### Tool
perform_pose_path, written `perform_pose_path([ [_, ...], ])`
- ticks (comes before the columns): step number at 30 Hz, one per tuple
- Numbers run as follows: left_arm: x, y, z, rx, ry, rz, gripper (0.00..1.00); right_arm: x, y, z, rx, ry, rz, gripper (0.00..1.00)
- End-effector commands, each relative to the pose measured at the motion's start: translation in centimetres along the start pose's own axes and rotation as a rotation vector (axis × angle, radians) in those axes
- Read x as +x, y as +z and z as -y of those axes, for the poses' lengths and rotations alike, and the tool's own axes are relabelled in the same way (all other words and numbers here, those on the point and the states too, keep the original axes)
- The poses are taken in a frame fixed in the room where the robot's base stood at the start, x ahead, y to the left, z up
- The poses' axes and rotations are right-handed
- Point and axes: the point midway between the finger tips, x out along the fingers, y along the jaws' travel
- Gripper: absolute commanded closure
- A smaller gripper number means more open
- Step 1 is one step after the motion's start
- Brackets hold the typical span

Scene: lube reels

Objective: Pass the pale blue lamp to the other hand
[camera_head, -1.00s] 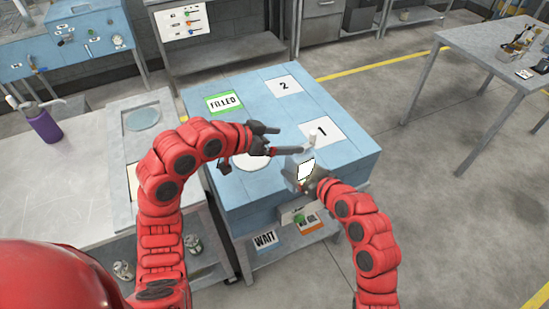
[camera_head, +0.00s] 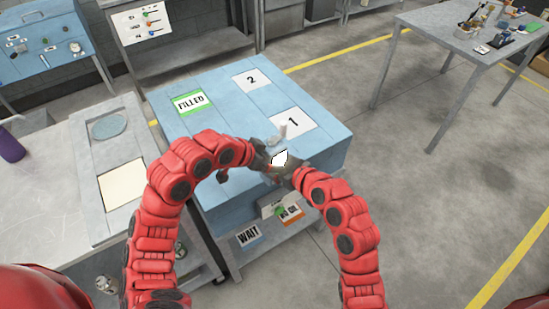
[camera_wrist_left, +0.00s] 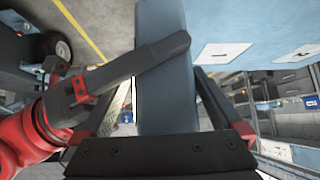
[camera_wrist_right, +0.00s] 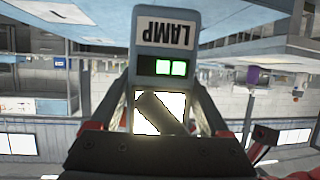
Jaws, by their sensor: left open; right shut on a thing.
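The pale blue lamp (camera_head: 279,158) is held in the air between my two hands, above the near edge of the blue bench; its lit white face shows. My right gripper (camera_head: 290,172) is shut on it. My left gripper (camera_head: 265,160) is open at the lamp. In the left wrist view the lamp's blue body (camera_wrist_left: 163,85) stands between the open fingers; contact cannot be told.
A lower shelf has a WAIT label (camera_head: 248,235). A grey side table (camera_head: 50,190) stands left, another table (camera_head: 440,30) at back right.

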Motion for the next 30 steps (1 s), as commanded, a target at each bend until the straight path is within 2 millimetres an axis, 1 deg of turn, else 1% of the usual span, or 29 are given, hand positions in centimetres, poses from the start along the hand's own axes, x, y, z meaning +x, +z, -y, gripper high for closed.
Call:
perform_pose_path([
  [1,0.45,0.0,-0.05,0.0,0.001,0.001,0.0,-0.02,-0.12,0.0,-0.001,0.0,-0.002,1.0],
  [4,0.89,-0.04,-0.03,0.0,-0.001,-0.002,0.0,-0.02,-0.11,0.0,0.0,0.0,-0.002,1.0],
  [12,1.02,-0.05,-0.02,0.001,-0.001,-0.002,0.0,-0.02,-0.11,0.0,-0.001,0.0,-0.002,1.0],
  [14,1.01,-0.05,-0.01,0.001,-0.001,-0.002,0.09,-0.02,-0.12,0.0,0.0,0.0,-0.002,1.0],
  [15,1.01,-0.05,-0.01,0.001,-0.001,-0.002,0.16,-0.02,-0.11,0.0,-0.001,0.0,-0.002,1.0],
  [20,1.01,-0.06,-0.08,0.001,0.001,-0.002,0.45,-0.02,-0.13,-0.01,-0.001,0.0,-0.003,1.0],
  [21,1.01,-0.06,-0.12,0.001,0.002,-0.002,0.52,-0.02,-0.13,-0.02,-0.001,0.001,-0.003,1.0],
  [23,1.02,-0.07,-0.19,0.002,0.004,-0.002,0.63,-0.01,-0.13,-0.03,-0.001,0.001,-0.003,1.0],
  [27,1.05,-0.11,-0.38,0.003,0.008,-0.003,0.88,-0.01,-0.14,-0.07,-0.001,0.002,-0.003,1.0],
  [29,1.07,-0.12,-0.43,0.004,0.009,-0.003,0.99,-0.01,-0.15,-0.08,-0.001,0.002,-0.003,1.0],
  [30,1.08,-0.12,-0.45,0.004,0.01,-0.003,1.0,-0.01,-0.16,-0.09,-0.001,0.003,-0.003,1.0],
])
